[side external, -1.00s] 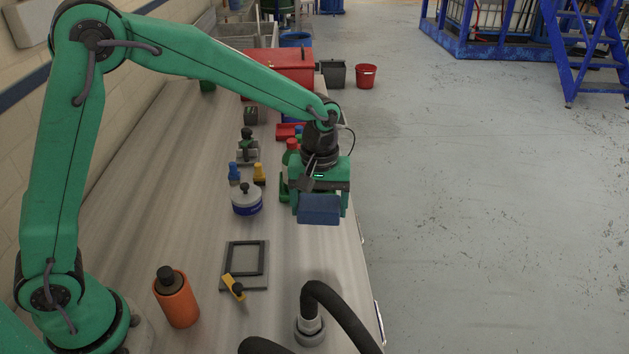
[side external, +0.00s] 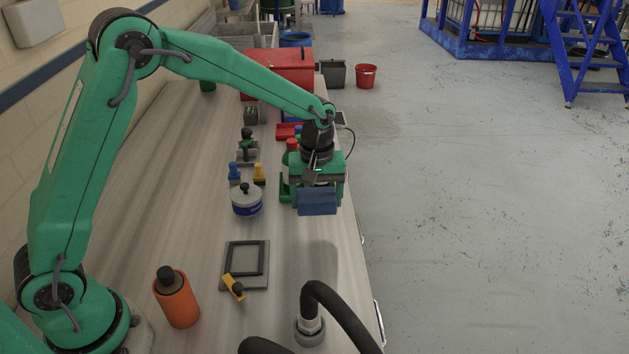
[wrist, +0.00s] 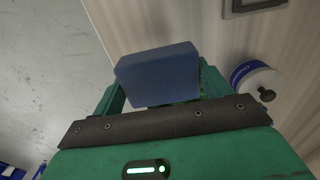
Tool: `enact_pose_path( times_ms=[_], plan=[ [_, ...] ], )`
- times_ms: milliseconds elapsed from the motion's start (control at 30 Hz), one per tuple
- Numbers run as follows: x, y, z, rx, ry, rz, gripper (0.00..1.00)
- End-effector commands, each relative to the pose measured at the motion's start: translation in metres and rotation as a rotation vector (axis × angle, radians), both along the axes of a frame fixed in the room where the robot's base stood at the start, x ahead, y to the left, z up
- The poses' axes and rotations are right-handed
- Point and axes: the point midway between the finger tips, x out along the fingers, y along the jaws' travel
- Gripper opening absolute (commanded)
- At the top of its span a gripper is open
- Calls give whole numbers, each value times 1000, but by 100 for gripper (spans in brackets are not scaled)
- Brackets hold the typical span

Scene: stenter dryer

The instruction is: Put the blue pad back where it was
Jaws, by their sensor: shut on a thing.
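The blue pad (side external: 317,202) is a small block held between the fingers of my green gripper (side external: 318,200), over the right edge of the bench in the side view. In the wrist view the blue pad (wrist: 158,75) sits between the two green fingers (wrist: 160,90), with bench on the right and floor on the left beyond it. My gripper is shut on it. A grey plate with a dark square frame (side external: 246,260) lies on the bench nearer the camera, with a yellow-handled clamp (side external: 234,286) at its front-left corner. The frame's inside looks empty.
A white-and-blue round pot (side external: 246,200) stands left of my gripper, with blue and yellow bottles (side external: 259,174) behind it. The bench (side external: 180,200) is clear at left; a red toolbox (side external: 280,70) stands behind.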

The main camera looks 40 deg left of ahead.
Motion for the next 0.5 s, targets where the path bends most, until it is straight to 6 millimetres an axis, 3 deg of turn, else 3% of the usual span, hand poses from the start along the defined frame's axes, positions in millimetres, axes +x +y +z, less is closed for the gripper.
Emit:
enact_pose_path(
  times_ms=[233,500],
  plan=[
    [23,33,-24,0,0,3,55],
    [34,49,-36,0,-1,0,55]
  ],
)
